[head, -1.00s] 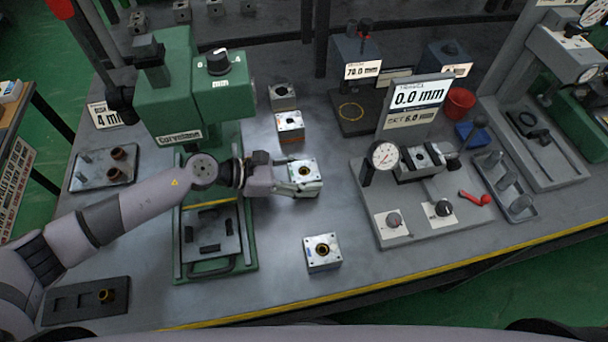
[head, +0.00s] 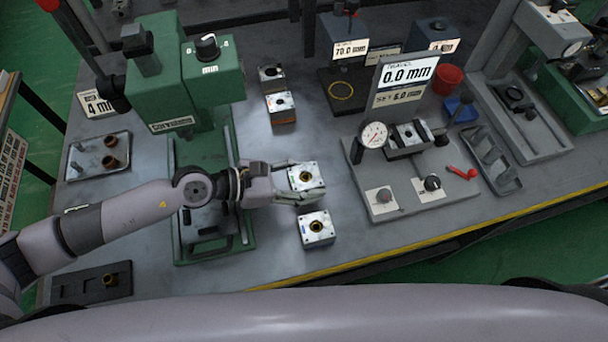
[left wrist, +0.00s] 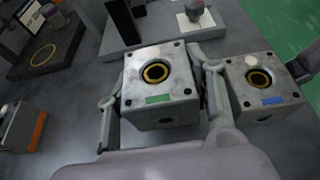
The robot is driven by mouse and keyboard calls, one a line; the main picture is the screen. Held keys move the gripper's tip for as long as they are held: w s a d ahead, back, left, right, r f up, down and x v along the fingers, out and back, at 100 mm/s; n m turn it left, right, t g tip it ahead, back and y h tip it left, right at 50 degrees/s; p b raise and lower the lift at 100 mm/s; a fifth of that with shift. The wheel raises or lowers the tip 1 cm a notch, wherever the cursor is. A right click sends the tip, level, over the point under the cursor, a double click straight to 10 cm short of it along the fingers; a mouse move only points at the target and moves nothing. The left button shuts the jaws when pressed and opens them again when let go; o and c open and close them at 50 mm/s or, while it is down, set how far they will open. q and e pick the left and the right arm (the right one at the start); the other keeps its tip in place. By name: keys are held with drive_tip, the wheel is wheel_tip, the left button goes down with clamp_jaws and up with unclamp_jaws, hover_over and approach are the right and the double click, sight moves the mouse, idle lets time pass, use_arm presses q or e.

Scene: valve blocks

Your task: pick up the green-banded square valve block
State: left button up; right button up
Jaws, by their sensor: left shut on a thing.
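The green-banded square valve block (head: 306,176) is a grey metal block with a brass-lined bore; its green mark shows in the left wrist view (left wrist: 158,99). My left gripper (head: 300,182) is shut on it, with one finger on each side of the block in the left wrist view (left wrist: 160,108). The block appears level and seems raised off the table, though its underside is hidden. A blue-marked block (head: 317,229) stands close by on the near side, and an orange-banded block (head: 281,107) stands farther back. My right gripper is not in view.
A green press (head: 185,75) stands left of the held block. A grey gauge fixture (head: 420,185) with a dial stands to the right. Another block (head: 271,77) is behind the orange-banded one. The yellow-striped table edge (head: 400,249) is in front.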

use_arm(q)
wheel_tip(320, 180, up, 10)
drive_tip(key=shift+r+p, duration=0.2)
drive_tip(key=shift+p, duration=0.65)
drive_tip(key=shift+r, duration=0.7)
